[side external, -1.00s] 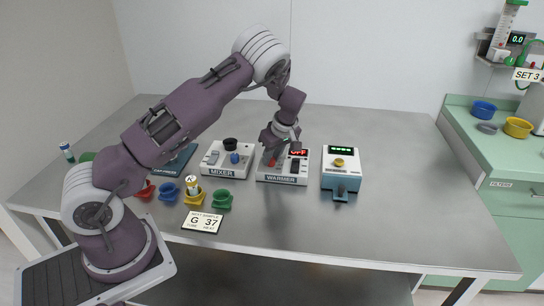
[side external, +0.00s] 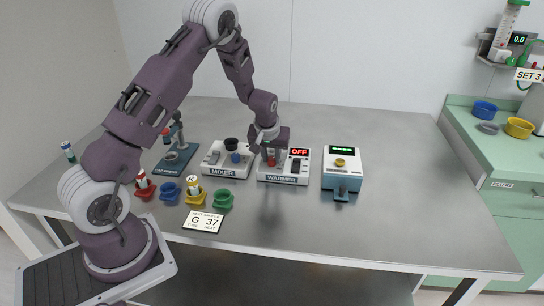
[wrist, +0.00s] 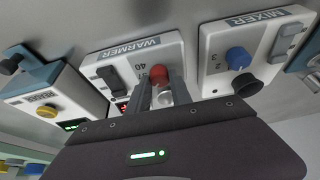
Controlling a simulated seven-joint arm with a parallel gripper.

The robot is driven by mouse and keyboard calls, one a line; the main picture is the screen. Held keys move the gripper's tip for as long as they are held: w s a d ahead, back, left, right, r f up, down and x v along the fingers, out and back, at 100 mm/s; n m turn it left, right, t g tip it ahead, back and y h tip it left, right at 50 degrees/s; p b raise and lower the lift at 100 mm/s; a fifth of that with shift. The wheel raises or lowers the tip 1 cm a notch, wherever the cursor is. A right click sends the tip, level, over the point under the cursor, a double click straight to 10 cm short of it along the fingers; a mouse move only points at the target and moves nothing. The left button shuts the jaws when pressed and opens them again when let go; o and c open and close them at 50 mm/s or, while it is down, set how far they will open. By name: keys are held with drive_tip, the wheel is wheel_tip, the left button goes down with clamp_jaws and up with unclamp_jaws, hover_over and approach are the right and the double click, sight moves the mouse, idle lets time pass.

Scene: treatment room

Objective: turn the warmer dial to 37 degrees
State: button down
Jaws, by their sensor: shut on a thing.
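The warmer (side external: 284,178) is a white box labelled WARMER, with a red OFF display (side external: 299,152) and a black rocker switch (side external: 296,165). Its red dial (side external: 271,160) is on the left of its top. In the wrist view, the red dial (wrist: 159,73) sits between the fingertips of my gripper (wrist: 160,84), near the printed 40. My gripper (side external: 269,153) points down at the dial and is shut on it. The fingers hide part of the dial and scale, so its pointer setting cannot be read. A card (side external: 203,222) reads G and 37.
The mixer (side external: 228,170) with blue and black knobs stands close left of the warmer. A blue-and-white device (side external: 342,180) with a yellow knob stands to its right. Coloured holders (side external: 222,201), some with tubes, are at front left. The table's right side is clear.

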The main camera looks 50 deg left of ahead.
drive_tip(key=m+h, duration=0.1)
drive_tip(key=m, duration=0.2)
drive_tip(key=m+t+h, duration=0.1)
drive_tip(key=m, duration=0.2)
drive_tip(key=shift+s+a, duration=0.1)
drive_tip(key=shift+a, duration=0.05)
drive_tip(key=shift+m, duration=0.4)
drive_tip(key=c, duration=1.2)
unclamp_jaws()
drive_tip(key=shift+o, duration=0.2)
